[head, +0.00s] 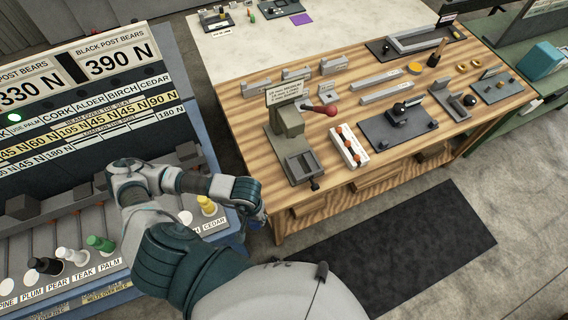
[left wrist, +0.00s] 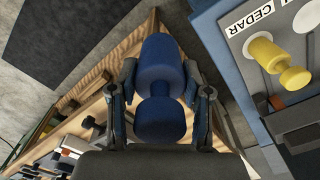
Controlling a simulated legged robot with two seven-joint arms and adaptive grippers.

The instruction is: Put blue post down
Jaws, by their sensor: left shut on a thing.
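The blue post (left wrist: 160,62) is a dark blue, rounded, waisted piece. It fills the middle of the left wrist view, between the two fingers of my left gripper (left wrist: 160,88), which is shut on it. In the head view my left gripper (head: 254,198) is over the gap between the sloped grey panel's right edge and the wooden bench; the post is mostly hidden there behind the hand. I see no contact between the post and any surface. My right gripper is in neither view.
The sloped panel has labelled spots with a yellow post (head: 206,205) by CEDAR, a green post (head: 100,243) and a black post (head: 45,266). The wooden bench (head: 236,118) carries a vise (head: 290,135) and several tools. A dark mat (head: 420,240) lies on the floor.

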